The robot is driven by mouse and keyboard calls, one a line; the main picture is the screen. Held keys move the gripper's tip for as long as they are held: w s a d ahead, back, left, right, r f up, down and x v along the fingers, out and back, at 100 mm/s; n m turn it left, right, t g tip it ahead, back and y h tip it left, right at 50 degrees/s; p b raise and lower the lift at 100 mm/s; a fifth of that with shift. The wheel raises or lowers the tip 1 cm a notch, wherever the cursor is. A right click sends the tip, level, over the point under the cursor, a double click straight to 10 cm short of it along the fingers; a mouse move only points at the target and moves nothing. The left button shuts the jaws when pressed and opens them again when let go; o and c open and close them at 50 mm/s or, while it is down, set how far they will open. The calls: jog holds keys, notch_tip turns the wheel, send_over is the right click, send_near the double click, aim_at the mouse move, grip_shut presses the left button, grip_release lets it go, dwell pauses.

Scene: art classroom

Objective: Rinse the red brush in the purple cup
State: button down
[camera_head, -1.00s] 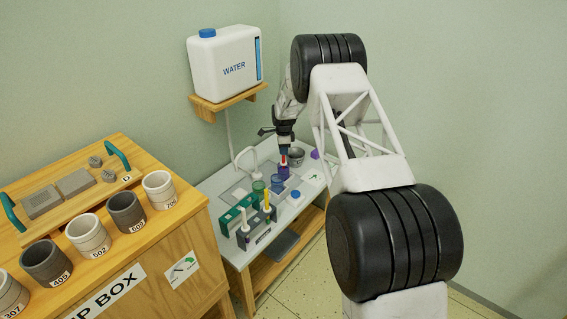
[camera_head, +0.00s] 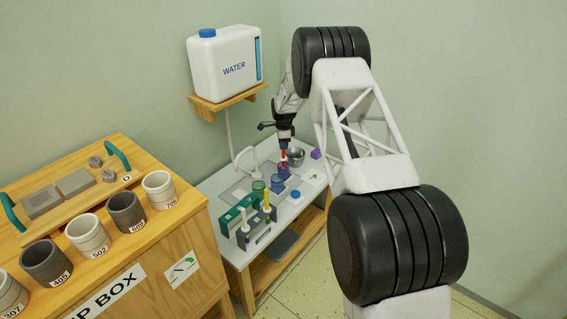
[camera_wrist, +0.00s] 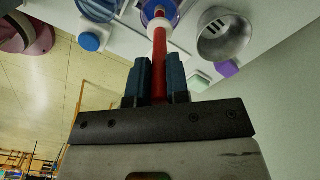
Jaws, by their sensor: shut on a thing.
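My gripper (camera_head: 283,146) is above the grey-white table, and its dark blue fingers (camera_wrist: 158,82) are shut on the red brush (camera_wrist: 159,60). The brush also shows in the head view (camera_head: 283,155), pointing down and roughly upright. It has a red handle and a white collar near its lower end. The purple cup (camera_head: 283,173) is directly below the brush. In the wrist view, the cup's rim (camera_wrist: 175,14) surrounds the brush's lower end. I cannot tell whether the tip is inside the cup or just above its mouth.
A metal cup (camera_wrist: 222,36) stands close beside the purple cup, with a small purple block (camera_wrist: 228,68) beyond. A blue clear cup (camera_head: 277,184) and a green one (camera_head: 258,187) stand nearby. A brush rack (camera_head: 254,232) is at the table's front.

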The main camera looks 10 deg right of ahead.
jog(key=shift+r, duration=2.75)
jog(key=shift+r, duration=2)
